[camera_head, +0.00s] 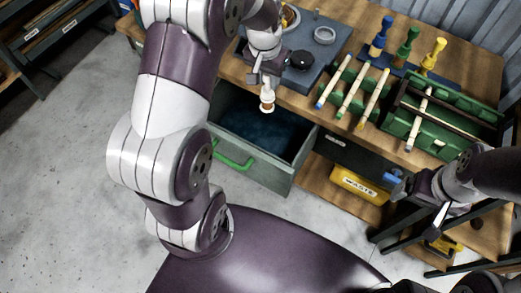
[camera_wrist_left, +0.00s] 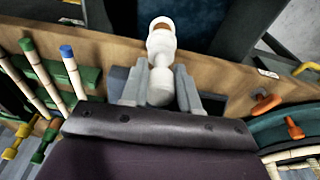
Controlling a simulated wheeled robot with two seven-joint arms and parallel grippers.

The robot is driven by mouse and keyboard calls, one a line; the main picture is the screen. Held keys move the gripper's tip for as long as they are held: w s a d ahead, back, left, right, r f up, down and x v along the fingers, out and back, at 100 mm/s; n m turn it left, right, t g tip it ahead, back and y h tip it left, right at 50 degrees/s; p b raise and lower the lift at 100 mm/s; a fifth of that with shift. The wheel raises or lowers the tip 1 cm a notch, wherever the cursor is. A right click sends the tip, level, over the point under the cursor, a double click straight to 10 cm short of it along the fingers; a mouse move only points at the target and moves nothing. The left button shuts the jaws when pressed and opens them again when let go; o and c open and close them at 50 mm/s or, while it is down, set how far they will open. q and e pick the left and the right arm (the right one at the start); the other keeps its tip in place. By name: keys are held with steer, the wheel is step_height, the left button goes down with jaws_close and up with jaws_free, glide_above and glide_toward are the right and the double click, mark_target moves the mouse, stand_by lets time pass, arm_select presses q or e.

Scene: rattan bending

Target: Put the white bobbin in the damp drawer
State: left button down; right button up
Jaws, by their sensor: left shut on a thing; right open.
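The white bobbin (camera_head: 267,99) has a brown band and hangs from my left gripper (camera_head: 265,80), which is shut on it. The bobbin (camera_wrist_left: 161,45) also shows between the fingers of my left gripper (camera_wrist_left: 160,90) in the left wrist view. The damp drawer (camera_head: 290,178) is pulled open below the bench, with a dark blue inside and a green handle. In the head view the bobbin appears over the drawer's back part, above its opening. My right gripper (camera_head: 420,200) is open at the right, away from the bobbin.
The wooden bench (camera_head: 315,103) carries rods with coloured tips (camera_head: 350,100), a green rack (camera_head: 450,125) and blue, green and yellow posts (camera_head: 405,48). A yellow waste bin (camera_head: 358,187) sits on the lower shelf, right of the drawer. Shelving (camera_head: 50,40) stands at the far left.

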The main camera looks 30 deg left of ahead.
mark_target(266, 99)
arm_select(q)
steer(key=f+b, duration=0.1)
steer(key=f, duration=0.2)
steer(key=f+b, duration=0.1)
steer(key=f, duration=0.2)
steer(key=s+f+b, duration=0.1)
steer(key=f+b, duration=0.1)
steer(key=f, duration=0.1)
steer(key=shift+d+f, duration=0.1)
steer(key=shift+f, duration=0.25)
step_height(266, 99, down, 10)
steer(key=b, duration=0.1)
steer(key=shift+m+b, duration=0.3)
arm_select(e)
step_height(266, 99, down, 9)
steer(key=shift+r, duration=0.15)
arm_select(q)
steer(key=shift+f, duration=0.2)
steer(key=c, duration=0.8)
jaws_free()
steer(key=shift+c, duration=0.2)
